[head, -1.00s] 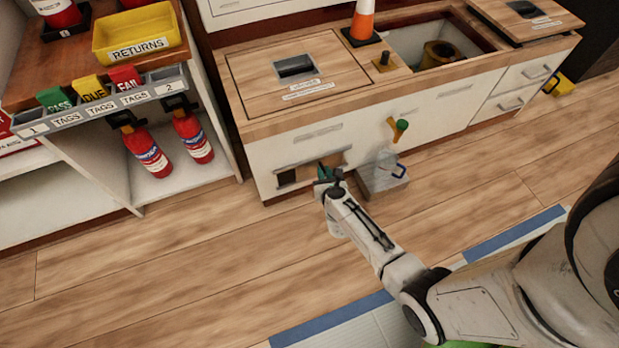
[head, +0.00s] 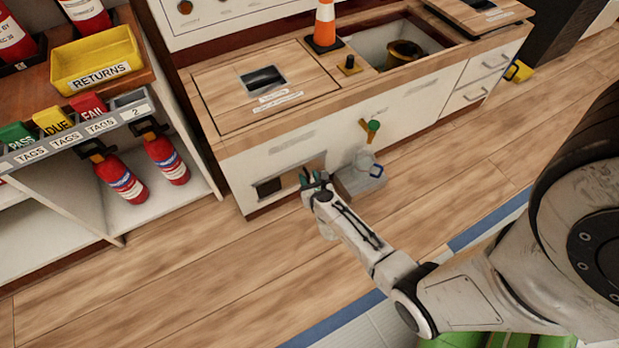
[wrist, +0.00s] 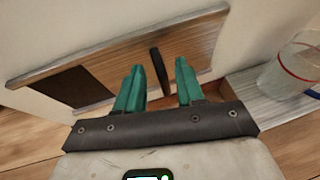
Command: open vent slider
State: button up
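The vent slider is a wooden panel (wrist: 190,50) low on the cabinet front, with an upright dark handle (wrist: 160,68). To its left in the wrist view is a dark vent opening (wrist: 65,88); the opening also shows in the head view (head: 268,187). My gripper (wrist: 159,66) is open, with its two teal fingers spread apart. The handle shows in the gap between the fingertips; I see no finger pressed on it. In the head view my gripper (head: 314,178) is at the right part of the vent, partly hiding the slider.
A clear jug (head: 366,165) stands on a grey block (head: 358,184) just right of my gripper. A green-and-yellow handle (head: 371,127) is on the cabinet front above it.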

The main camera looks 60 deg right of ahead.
jog(key=p+v, duration=0.3)
jog(key=v, duration=0.7)
jog(key=shift+s+a+r, duration=0.15)
jog(key=shift+s+a, duration=0.05)
